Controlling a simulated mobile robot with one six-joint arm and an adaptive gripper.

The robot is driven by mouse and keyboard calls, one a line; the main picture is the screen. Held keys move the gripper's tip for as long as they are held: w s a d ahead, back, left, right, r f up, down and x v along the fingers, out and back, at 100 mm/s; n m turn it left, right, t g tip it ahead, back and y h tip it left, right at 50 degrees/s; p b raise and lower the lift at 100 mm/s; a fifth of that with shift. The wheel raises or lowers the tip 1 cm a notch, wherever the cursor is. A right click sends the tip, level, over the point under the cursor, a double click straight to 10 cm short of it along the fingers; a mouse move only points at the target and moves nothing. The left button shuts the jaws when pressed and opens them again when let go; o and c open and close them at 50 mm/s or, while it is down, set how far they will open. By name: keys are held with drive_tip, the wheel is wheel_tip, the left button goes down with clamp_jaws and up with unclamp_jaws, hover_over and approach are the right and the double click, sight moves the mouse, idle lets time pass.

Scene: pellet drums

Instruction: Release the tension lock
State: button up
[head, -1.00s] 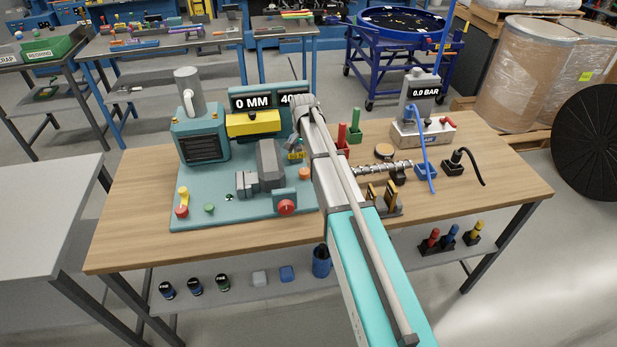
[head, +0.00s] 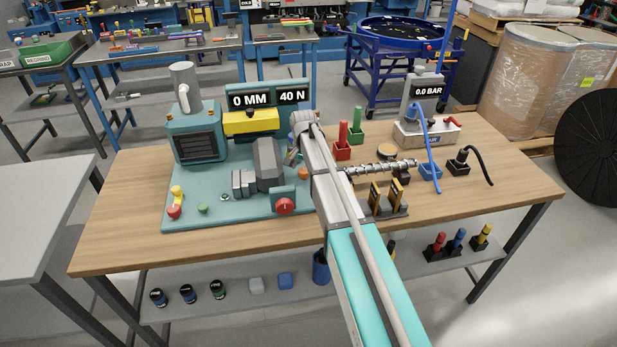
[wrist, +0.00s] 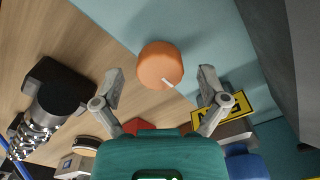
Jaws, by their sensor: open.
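An orange round knob (wrist: 160,66) with a white pointer line stands on the teal machine plate (wrist: 212,50). In the head view this knob (head: 303,174) shows beside my arm, at the plate's right edge. My gripper (wrist: 161,74) is open in the wrist view, one finger on each side of the knob, apart from it and empty. In the head view my gripper (head: 293,156) is mostly hidden by my arm. The machine's display (head: 266,97) reads 0 MM and 40 N. Which part is the tension lock is not labelled legibly; a yellow label (wrist: 221,109) is partly covered.
A red knob (head: 284,206) on a teal block and a grey block (head: 268,164) stand left of my arm. The wooden table's (head: 120,235) front left is clear.

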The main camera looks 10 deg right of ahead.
drive_tip(key=shift+f+b, duration=0.55)
drive_tip(key=shift+f, duration=0.3)
